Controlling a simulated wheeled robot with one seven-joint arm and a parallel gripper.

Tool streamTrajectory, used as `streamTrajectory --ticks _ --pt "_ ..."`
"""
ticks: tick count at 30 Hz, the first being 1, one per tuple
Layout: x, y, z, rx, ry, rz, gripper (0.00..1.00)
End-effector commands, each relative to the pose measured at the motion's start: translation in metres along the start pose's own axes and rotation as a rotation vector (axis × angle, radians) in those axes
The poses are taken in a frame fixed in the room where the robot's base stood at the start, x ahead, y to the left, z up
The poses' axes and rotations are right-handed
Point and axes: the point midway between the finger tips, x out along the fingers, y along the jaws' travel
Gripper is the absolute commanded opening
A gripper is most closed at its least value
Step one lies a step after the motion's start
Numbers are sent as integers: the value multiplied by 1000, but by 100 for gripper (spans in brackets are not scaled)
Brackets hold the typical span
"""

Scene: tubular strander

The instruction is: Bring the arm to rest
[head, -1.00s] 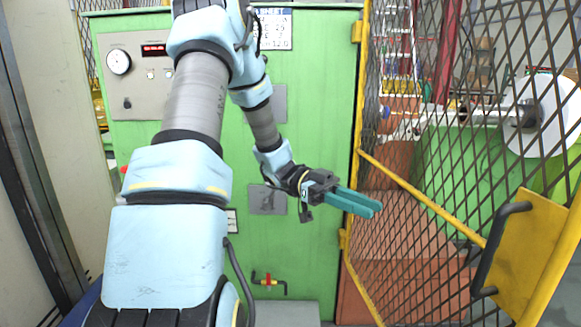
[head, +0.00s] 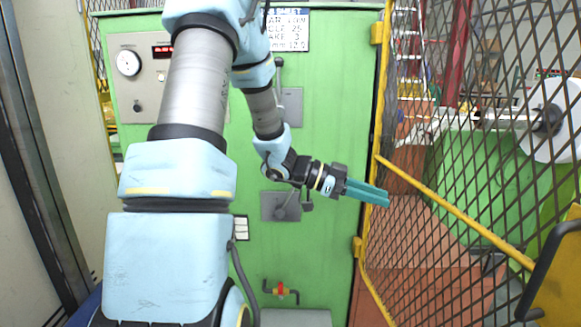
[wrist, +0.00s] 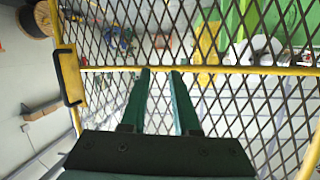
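My arm (head: 197,85) rises in front of the green cabinet and bends down to the right. My gripper (head: 386,198) points right, in front of the cabinet's right edge and the mesh gate. Its two teal fingers are seen nearly edge-on there. In the wrist view my gripper (wrist: 160,73) has its fingers apart, with a narrow empty gap between them. The mesh lies beyond the fingertips; I cannot tell how far off. Nothing is held.
The green cabinet (head: 330,120) has a gauge (head: 128,63), a sign (head: 290,30) and a red-handled valve (head: 281,290). The yellow-framed mesh gate (head: 455,215) stands at the right, with a dark handle (head: 535,275). A pale panel (head: 55,110) stands at the left.

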Motion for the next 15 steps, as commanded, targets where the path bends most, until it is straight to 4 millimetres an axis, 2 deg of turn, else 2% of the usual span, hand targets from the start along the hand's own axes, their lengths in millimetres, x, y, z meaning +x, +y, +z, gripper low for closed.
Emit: streamTrajectory --ticks 4,6,8,11,12,14,15 --pt "-22 -46 20 -51 -184 -289 29" --pt "-48 -66 36 -108 -300 -457 29" --pt "-76 -76 51 -178 -405 -597 29" --pt "-126 -73 74 -333 -571 -800 29" --pt "-146 -65 83 -409 -632 -870 29" --pt "-174 -46 95 -536 -719 -960 29" --pt "-189 -29 102 -629 -770 -1009 29"
